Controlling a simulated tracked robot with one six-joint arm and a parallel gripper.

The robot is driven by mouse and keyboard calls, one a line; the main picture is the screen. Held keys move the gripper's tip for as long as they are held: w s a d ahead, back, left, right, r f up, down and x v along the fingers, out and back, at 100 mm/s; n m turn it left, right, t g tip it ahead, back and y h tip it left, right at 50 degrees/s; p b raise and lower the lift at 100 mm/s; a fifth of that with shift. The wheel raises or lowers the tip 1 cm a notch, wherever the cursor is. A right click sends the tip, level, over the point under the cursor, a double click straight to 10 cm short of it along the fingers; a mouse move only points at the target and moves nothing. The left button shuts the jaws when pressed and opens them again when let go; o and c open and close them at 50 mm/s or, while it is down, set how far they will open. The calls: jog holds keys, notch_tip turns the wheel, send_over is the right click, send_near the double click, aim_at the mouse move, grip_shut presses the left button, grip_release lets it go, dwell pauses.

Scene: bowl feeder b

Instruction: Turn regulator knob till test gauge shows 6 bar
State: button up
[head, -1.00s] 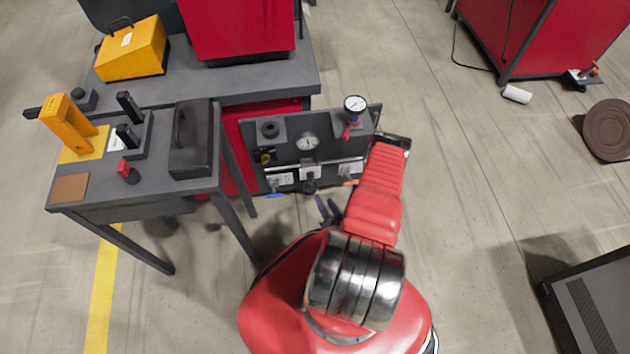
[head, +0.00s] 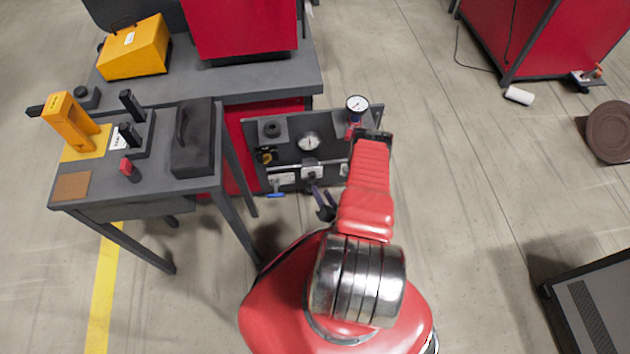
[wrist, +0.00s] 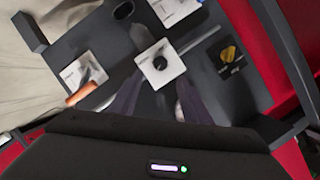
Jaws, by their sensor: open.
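The dark panel (head: 285,160) stands upright beside the bench. A round gauge (head: 308,142) is on its face, and another white-dialled gauge (head: 357,104) stands on a red fitting at its top right. I cannot tell which is the test gauge, and neither reading is legible. A black knob on a white square plate, likely the regulator knob (wrist: 160,62), shows in the wrist view. My gripper (wrist: 158,98) is open, its blurred fingers spread on either side below the knob. In the head view my gripper (head: 323,200) is at the panel's lower edge; whether it touches the knob is unclear.
Near the knob are a white plate with an orange handle (wrist: 81,93) and a yellow-and-black fitting (wrist: 228,53). A grey table (head: 150,185) with tools stands left of the panel.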

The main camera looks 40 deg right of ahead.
aim_at(314, 177)
jog(key=x, duration=0.8)
jog(key=shift+w+d, duration=0.15)
jog(key=shift+w, duration=0.05)
jog(key=shift+c, duration=0.6)
jog(key=shift+f, duration=0.1)
jog(key=c, duration=0.9)
